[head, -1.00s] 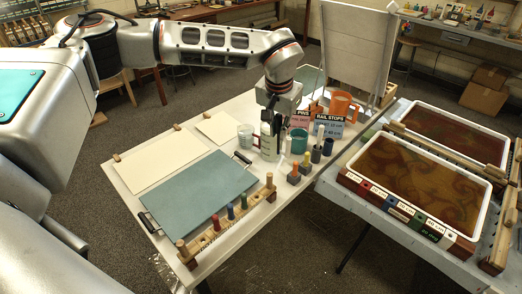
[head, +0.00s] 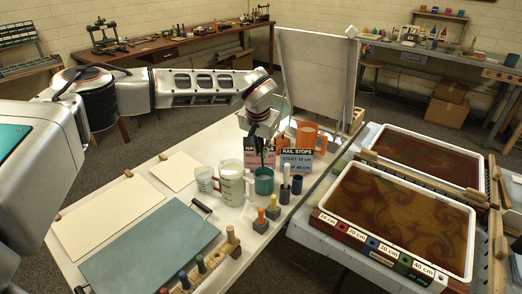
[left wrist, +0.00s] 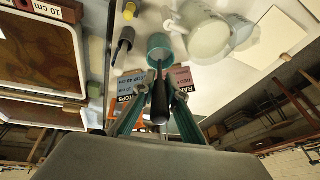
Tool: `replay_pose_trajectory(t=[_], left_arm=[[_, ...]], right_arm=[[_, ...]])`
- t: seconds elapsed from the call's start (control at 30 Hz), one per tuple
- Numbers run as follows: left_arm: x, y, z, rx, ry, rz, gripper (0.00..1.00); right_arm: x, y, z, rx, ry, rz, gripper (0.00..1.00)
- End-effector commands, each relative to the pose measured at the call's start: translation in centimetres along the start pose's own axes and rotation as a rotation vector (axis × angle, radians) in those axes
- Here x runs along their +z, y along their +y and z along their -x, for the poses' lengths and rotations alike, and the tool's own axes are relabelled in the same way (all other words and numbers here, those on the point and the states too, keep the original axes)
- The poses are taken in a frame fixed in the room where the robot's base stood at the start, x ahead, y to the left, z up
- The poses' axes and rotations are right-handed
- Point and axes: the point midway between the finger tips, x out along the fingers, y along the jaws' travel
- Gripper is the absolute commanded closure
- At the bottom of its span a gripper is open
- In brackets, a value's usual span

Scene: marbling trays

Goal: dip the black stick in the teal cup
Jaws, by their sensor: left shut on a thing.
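My left gripper (head: 261,146) is shut on the black stick (left wrist: 160,102), which hangs down between its fingers. The stick's lower end points at the teal cup (head: 264,183), directly below the gripper. In the left wrist view the teal cup (left wrist: 160,46) is in line with the stick, and its thin end overlaps the cup's mouth. I cannot tell whether the tip is inside the cup or just above it. The cup stands upright on the white table. My right gripper is not in view.
Marbling trays (head: 399,216) are further right.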

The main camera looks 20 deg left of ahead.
Motion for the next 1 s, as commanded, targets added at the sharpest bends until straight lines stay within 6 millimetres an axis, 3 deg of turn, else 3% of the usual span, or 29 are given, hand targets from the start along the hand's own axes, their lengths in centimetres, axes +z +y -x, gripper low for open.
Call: replay_pose_trajectory(t=[0.07,0.43,1.0], left_arm=[[0.2,0.1,-1.2,0.000,-0.002,0.002,0.99],[0.2,0.0,-3.6,0.001,-0.003,0.003,0.99],[0.2,0.0,-8.1,0.000,-0.004,0.001,0.99]], right_arm=[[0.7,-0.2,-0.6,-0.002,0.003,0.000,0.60],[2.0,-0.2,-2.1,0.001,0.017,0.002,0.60],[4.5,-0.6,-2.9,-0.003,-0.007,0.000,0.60]])
